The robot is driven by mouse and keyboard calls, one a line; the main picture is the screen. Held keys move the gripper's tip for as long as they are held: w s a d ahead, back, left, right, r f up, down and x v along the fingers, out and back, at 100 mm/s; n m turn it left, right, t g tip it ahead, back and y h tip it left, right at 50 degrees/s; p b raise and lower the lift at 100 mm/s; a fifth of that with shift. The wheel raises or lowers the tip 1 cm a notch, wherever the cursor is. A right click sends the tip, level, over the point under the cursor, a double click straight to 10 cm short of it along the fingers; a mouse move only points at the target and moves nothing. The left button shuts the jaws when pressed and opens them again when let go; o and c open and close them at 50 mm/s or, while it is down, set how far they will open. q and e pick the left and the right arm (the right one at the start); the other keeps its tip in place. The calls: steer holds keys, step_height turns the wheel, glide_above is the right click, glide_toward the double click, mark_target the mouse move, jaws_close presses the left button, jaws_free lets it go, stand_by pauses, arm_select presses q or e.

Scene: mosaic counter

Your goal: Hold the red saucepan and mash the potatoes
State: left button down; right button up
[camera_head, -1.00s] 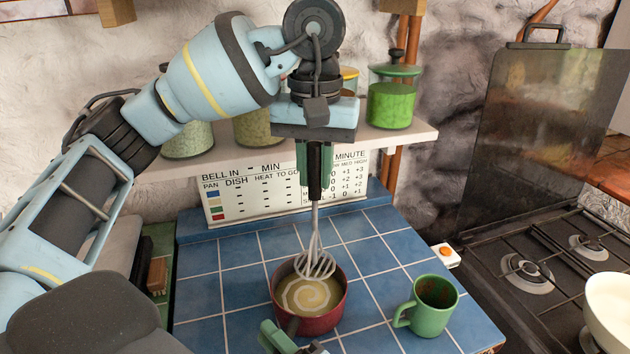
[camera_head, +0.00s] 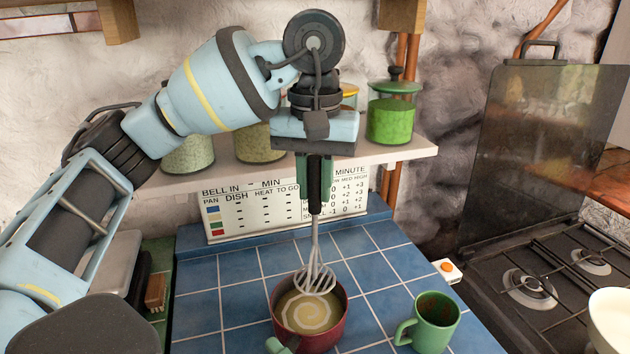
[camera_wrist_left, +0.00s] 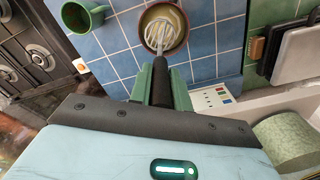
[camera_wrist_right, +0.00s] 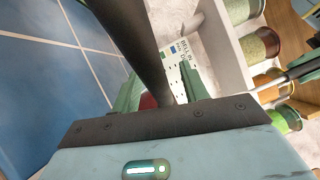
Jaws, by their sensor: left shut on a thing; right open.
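The red saucepan (camera_head: 336,334) stands on the blue tiled counter, with yellowish mash and a pale swirl inside. My left gripper (camera_head: 315,188) points down, shut on the black handle of a wire masher (camera_head: 314,250). The masher's head overlaps the pan's far rim in the head view and lies over the pan opening in the left wrist view (camera_wrist_left: 157,32). I cannot tell whether it touches the mash. My right gripper (camera_wrist_right: 160,92) is open, with a dark bar, likely the saucepan handle (camera_wrist_right: 135,40), between its fingers. One right fingertip shows at the head view's bottom edge.
A green mug (camera_head: 436,322) stands right of the pan, close to it. A gas stove (camera_head: 540,290) lies farther right, with a cream bowl (camera_head: 610,320) at the edge. Behind are a timing chart (camera_head: 255,207) and a shelf with jars (camera_head: 393,112). Blue tiles left of the pan are clear.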

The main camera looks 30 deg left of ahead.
steer(key=v, duration=1.1)
steer(key=shift+d, duration=0.1)
